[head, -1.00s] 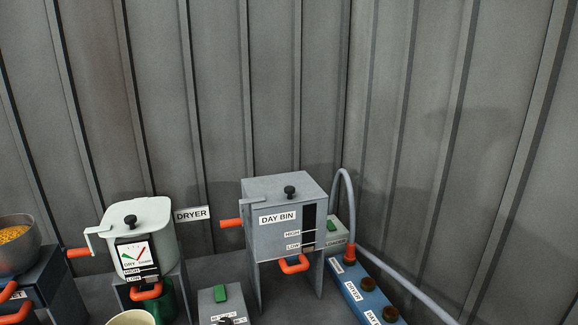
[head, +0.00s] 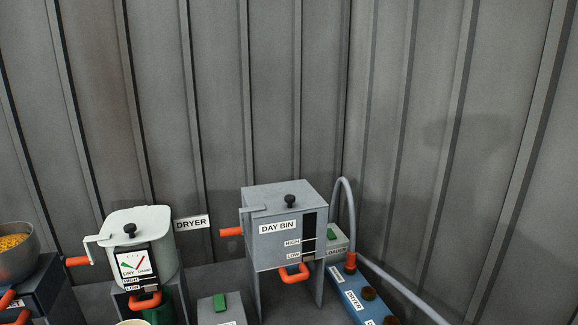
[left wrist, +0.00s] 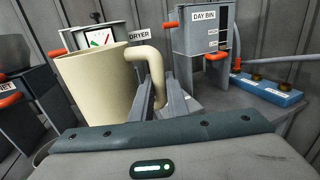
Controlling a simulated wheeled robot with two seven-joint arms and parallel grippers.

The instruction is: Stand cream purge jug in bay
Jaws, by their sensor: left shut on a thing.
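The cream jug (left wrist: 95,88) fills the left middle of the left wrist view, upright or nearly so, with its curved handle (left wrist: 150,62) on its right side. My left gripper (left wrist: 158,92) is shut on that handle. In the head view only the jug's pale rim (head: 133,322) shows at the bottom edge, in front of the dryer; my grippers are out of that view. The bay cannot be made out in either view. My right gripper does not show.
The dryer (head: 150,235) with its crank and orange handles stands behind the jug. Right of it are a grey switch box (head: 218,309), the day bin (head: 275,250) and a blue manifold (head: 362,297) with a hose. A bowl of yellow pellets (head: 16,255) stands far left.

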